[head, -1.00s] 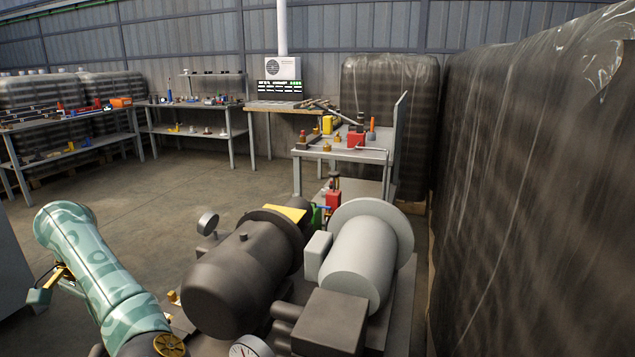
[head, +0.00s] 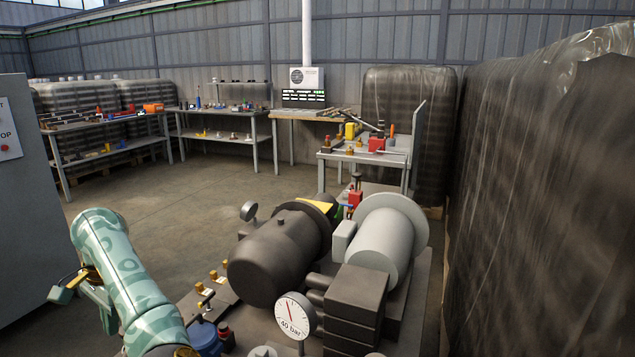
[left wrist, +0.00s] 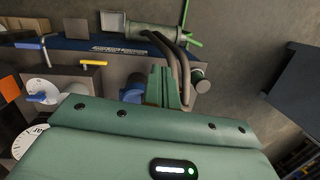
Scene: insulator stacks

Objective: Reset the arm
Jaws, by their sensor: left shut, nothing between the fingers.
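My left arm (head: 125,275), in teal patterned covers, comes up from the bottom left of the head view. My left gripper (left wrist: 168,88) shows in the left wrist view as two green fingers together, shut and empty. Behind them in that view are a blue part (left wrist: 132,92) and grey hoses (left wrist: 180,60); I cannot tell the exact distance. In the head view the gripper is small and partly hidden by the arm, left of the machine skid. My right gripper is not in view.
A dark motor (head: 270,265), a grey flanged drum (head: 378,245) and a 40 bar gauge (head: 294,316) stand close right of the arm. A grey cabinet (head: 30,220) is at left. Wrapped pallets (head: 550,200) line the right. Open floor (head: 185,215) lies between cabinet and skid.

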